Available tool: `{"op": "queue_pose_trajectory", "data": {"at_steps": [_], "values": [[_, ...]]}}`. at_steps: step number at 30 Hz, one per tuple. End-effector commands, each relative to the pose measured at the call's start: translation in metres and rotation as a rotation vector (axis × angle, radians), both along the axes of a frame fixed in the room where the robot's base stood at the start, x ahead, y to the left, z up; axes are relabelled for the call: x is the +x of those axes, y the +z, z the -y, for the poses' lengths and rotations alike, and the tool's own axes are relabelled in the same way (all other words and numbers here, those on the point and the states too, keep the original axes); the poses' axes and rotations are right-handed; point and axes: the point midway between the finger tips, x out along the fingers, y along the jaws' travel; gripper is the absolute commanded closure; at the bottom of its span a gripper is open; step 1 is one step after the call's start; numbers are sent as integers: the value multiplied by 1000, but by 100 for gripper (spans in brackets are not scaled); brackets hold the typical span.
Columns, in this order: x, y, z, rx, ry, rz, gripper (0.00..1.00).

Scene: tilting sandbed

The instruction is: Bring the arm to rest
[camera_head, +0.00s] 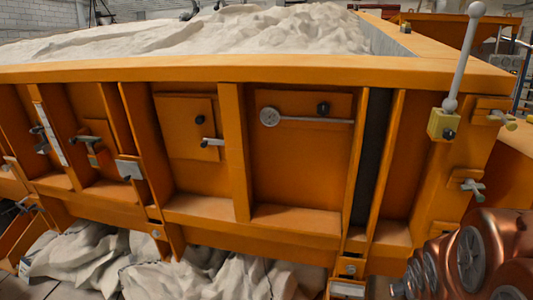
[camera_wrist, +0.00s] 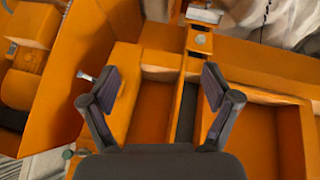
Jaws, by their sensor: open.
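My gripper (camera_wrist: 157,95) shows in the wrist view with its two dark fingers spread apart and nothing between them. It is open over the orange side wall of the sandbed, near a dark vertical slot (camera_wrist: 187,112). In the head view my copper-coloured arm (camera_head: 470,255) is at the lower right, and the gripper itself is not seen there. The orange sandbed (camera_head: 250,72) fills most of the head view and holds a heap of pale sand (camera_head: 220,32). I cannot tell the exact gap between the fingers and the wall.
A grey lever with a ball knob (camera_head: 465,60) stands on a yellow block at the right corner. Handles and a round-ended rod (camera_head: 300,119) stick out from the side panels. Crumpled pale sheeting (camera_head: 170,268) lies under the bed. A small metal handle (camera_wrist: 84,76) is left of the fingers.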

Motion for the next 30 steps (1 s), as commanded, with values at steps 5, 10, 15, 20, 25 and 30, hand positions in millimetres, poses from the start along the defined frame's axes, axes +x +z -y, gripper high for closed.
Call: {"op": "queue_pose_trajectory", "data": {"at_steps": [5, 10, 15, 20, 25, 30], "values": [[-45, -7, -57, 92, 24, -171, 12], [-99, -12, -111, 182, 61, -350, 12], [-160, -10, -160, 262, 116, -535, 12], [-206, -4, -188, 309, 164, -673, 12], [-230, 0, -200, 329, 188, -740, 12], [-233, 0, -202, 332, 190, -748, 12]]}}
